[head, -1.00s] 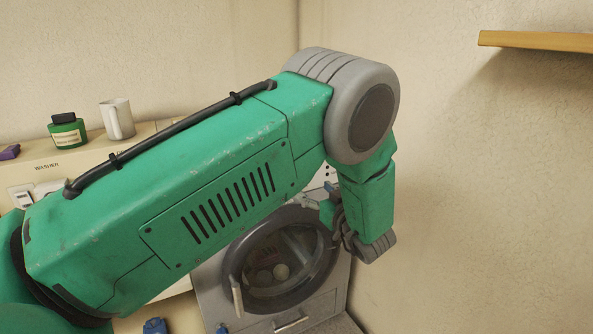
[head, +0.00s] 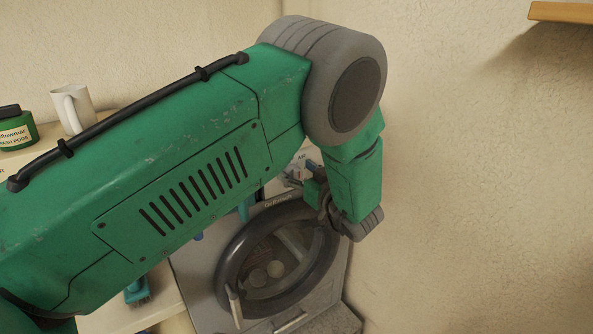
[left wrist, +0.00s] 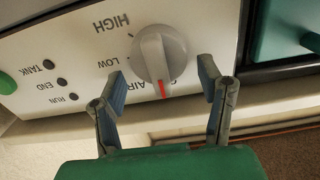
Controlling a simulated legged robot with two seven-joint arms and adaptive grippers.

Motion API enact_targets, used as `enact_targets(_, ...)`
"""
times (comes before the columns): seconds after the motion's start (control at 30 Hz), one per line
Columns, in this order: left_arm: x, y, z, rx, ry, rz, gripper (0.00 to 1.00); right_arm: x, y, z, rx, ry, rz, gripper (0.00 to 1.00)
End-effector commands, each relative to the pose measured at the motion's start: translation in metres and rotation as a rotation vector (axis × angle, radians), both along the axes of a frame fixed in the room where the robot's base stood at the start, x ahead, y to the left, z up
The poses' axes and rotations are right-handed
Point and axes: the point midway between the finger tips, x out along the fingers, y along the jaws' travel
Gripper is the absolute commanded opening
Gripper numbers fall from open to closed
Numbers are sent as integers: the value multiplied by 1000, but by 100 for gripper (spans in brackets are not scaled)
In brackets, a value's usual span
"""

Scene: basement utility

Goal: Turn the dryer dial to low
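The dryer (head: 204,272) stands in the corner with its round door shut; its control panel is mostly behind my left arm. In the left wrist view, the pale dryer dial (left wrist: 158,52) has a red mark at its lower end, beside the partly hidden AIR label (left wrist: 182,85). The LOW label (left wrist: 108,63) and HIGH label (left wrist: 111,23) lie to the dial's left. My left gripper (left wrist: 160,75) is open, one finger either side of the dial's lower end, with no clear contact. It shows small at the panel in the head view (head: 306,177). My right gripper is out of view.
A green jar (head: 17,130) and a white mug (head: 72,108) stand on the washer top at left. A teal brush-like thing (head: 137,291) lies lower left. The wall (head: 480,190) is close on the right; a wooden shelf (head: 560,12) is above.

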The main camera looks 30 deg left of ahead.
Motion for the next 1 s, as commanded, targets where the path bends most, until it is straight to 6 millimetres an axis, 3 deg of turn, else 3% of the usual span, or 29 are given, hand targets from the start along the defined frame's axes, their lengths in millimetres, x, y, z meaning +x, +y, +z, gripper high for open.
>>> enact_targets(0.03, 0, 1, 0, -1, 0, 0, 44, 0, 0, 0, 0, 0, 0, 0)
enact_targets(0.1, 0, 1, -1, -1, 0, 0, 20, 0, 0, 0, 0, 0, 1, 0)
enact_targets(0.13, 0, 1, -1, -1, 0, 0, 13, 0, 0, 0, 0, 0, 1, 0)
enact_targets(0.57, 2, 1, 0, 19, 51, 1, 13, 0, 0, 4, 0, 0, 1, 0)
enact_targets(1.0, 8, -1, -1, 147, 363, 1, 13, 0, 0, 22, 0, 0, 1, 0)
